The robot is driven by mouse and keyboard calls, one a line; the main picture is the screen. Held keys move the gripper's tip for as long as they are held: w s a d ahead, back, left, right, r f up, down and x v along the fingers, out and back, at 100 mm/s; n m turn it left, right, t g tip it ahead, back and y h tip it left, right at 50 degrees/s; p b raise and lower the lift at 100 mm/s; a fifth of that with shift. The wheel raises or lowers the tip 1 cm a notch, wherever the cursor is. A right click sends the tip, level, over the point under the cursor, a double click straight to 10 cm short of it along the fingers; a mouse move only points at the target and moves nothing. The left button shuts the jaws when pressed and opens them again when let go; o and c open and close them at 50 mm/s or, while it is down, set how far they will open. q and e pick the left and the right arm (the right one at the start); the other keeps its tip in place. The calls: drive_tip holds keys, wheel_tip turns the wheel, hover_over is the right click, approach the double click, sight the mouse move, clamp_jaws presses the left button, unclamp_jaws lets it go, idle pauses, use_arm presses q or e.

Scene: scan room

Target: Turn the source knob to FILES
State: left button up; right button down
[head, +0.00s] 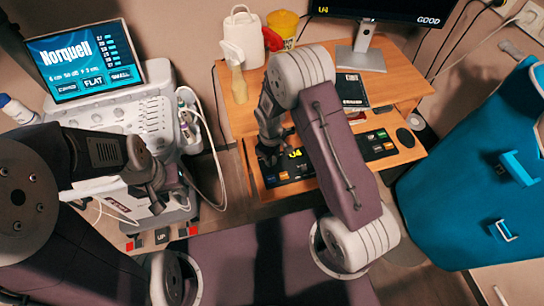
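I cannot make out the source knob or a FILES label. A dark control panel (300,172) with coloured keys and a yellow "U4" readout lies on the desk's lower shelf. My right gripper (268,156) points down over the left part of this panel and hides some of it. Its fingers are dark and small, so I cannot tell whether they are open or touching anything. My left gripper (157,203) is in front of the ultrasound machine (151,117), low by its front. Its fingers blend into the dark parts there, and their opening is unclear.
The machine's screen (85,62) reads "Norquell" with "FLAT" below. A monitor (395,10) shows "U4" and "GOOD". A white jug (243,40), a yellow tub (283,25) and a bottle (239,84) stand on the wooden desk (400,85).

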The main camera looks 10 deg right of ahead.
drive_tip(key=shift+m, duration=0.3)
drive_tip(key=m, duration=0.4)
drive_tip(key=shift+m, duration=0.3)
drive_tip(key=m, duration=0.4)
drive_tip(key=shift+w+m, duration=0.1)
drive_tip(key=shift+m, duration=0.2)
drive_tip(key=m, duration=0.5)
drive_tip(key=shift+r+g, duration=0.1)
drive_tip(key=shift+g, duration=0.3)
drive_tip(key=shift+d+m+p, duration=0.15)
drive_tip(key=shift+m+p, duration=0.25)
drive_tip(key=shift+m, duration=2.1)
drive_tip(key=c, duration=1.1)
unclamp_jaws()
